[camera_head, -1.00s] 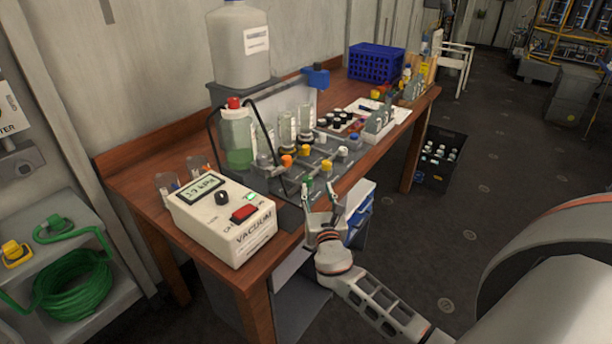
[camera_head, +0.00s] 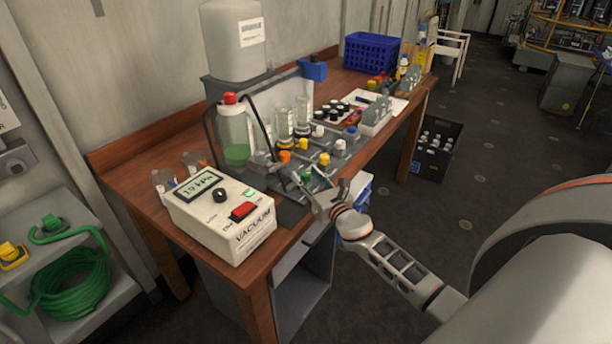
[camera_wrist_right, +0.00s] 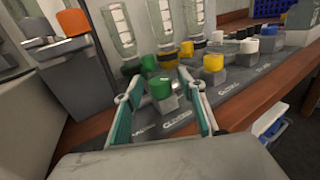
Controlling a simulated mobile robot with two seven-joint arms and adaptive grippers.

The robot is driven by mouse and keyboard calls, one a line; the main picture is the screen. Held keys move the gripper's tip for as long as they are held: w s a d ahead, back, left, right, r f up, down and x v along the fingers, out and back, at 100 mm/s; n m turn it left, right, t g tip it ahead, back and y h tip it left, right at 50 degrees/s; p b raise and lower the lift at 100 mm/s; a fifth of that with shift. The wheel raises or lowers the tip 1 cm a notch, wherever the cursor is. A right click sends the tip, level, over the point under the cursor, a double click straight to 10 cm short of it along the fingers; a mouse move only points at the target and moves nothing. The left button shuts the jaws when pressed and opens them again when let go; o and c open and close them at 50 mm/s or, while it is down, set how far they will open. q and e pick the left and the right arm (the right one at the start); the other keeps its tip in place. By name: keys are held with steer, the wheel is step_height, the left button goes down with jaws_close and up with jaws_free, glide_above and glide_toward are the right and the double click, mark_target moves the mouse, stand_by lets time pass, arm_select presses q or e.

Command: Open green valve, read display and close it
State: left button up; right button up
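The green valve (camera_head: 306,175) is a small green knob on a grey block, at the near end of the manifold panel. It also shows in the right wrist view (camera_wrist_right: 158,87). My right gripper (camera_head: 321,188) is open at the panel's front edge, with its fingers pointing at the green valve. In the right wrist view its teal-padded fingers (camera_wrist_right: 157,92) stand apart, one on each side of the valve. I cannot tell whether they touch it. The white vacuum box (camera_head: 232,226) has a display (camera_head: 199,185) that seems to read 19 kPa. My left gripper is not in view.
Orange, yellow, white and blue knobs stand close to the green one on the panel, with glass bottles (camera_head: 284,121) behind. A bottle of green liquid (camera_head: 235,135) stands behind the box. A blue basket (camera_head: 372,54) is at the table's far end.

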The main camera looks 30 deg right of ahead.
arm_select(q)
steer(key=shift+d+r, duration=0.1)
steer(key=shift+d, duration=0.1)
arm_select(e)
steer(key=shift+w, duration=0.55)
steer(key=c, duration=1.1)
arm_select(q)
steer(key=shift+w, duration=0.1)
arm_select(e)
steer(key=shift+c, duration=0.2)
